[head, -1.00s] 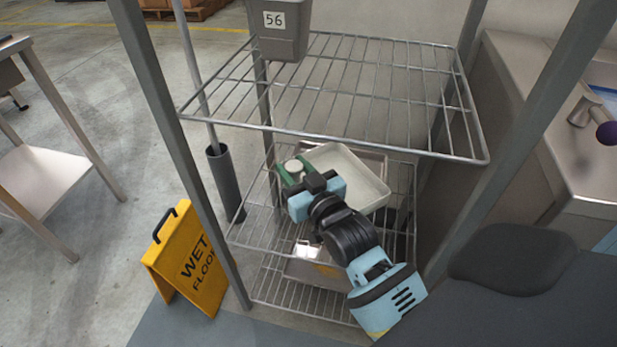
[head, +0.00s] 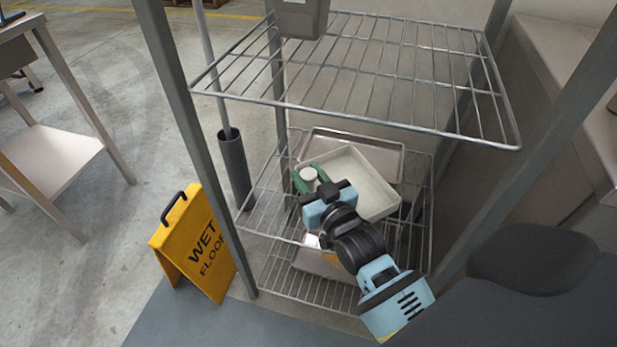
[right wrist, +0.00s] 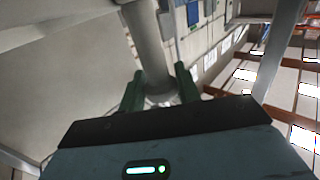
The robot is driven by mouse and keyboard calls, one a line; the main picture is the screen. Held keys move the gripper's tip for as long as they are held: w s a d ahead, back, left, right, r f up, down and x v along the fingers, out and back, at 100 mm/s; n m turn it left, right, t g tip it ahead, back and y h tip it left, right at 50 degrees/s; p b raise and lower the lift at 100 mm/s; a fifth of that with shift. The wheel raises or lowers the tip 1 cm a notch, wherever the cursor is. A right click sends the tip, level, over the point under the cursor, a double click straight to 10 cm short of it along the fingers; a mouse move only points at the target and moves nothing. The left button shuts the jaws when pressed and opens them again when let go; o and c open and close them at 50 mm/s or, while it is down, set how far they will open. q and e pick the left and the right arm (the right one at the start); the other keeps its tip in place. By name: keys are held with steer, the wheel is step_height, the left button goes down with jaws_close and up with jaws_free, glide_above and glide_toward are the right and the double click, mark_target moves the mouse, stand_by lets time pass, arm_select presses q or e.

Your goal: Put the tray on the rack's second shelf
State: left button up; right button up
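The pale, shallow rectangular tray (head: 374,191) is inside the rack (head: 181,110), at the level of the middle wire shelf (head: 258,209). My right gripper (head: 310,178) is at the tray's left side, its green fingers close around a pale round post or handle. The right wrist view shows the pale post (right wrist: 152,45) between both fingers (right wrist: 160,92), with a broad pale surface to the left. I cannot tell whether the tray's underside touches the shelf. My left gripper is not in view.
A metal baking tray (head: 385,155) lies behind the pale one. The upper wire shelf (head: 400,75) carries a grey bin (head: 302,18). A metal container (head: 315,262) sits on the bottom shelf. A yellow wet-floor sign (head: 195,245) and a steel table (head: 55,160) stand left.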

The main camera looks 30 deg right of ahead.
steer(key=o, duration=0.4)
steer(key=shift+f, duration=0.2)
steer(key=shift+r, duration=0.1)
steer(key=shift+s, duration=0.15)
steer(key=s, duration=0.4)
steer(key=s+p, duration=0.1)
steer(key=s, duration=0.2)
steer(key=s+a+p, duration=0.1)
steer(key=s, duration=0.3)
steer(key=shift+s, duration=0.35)
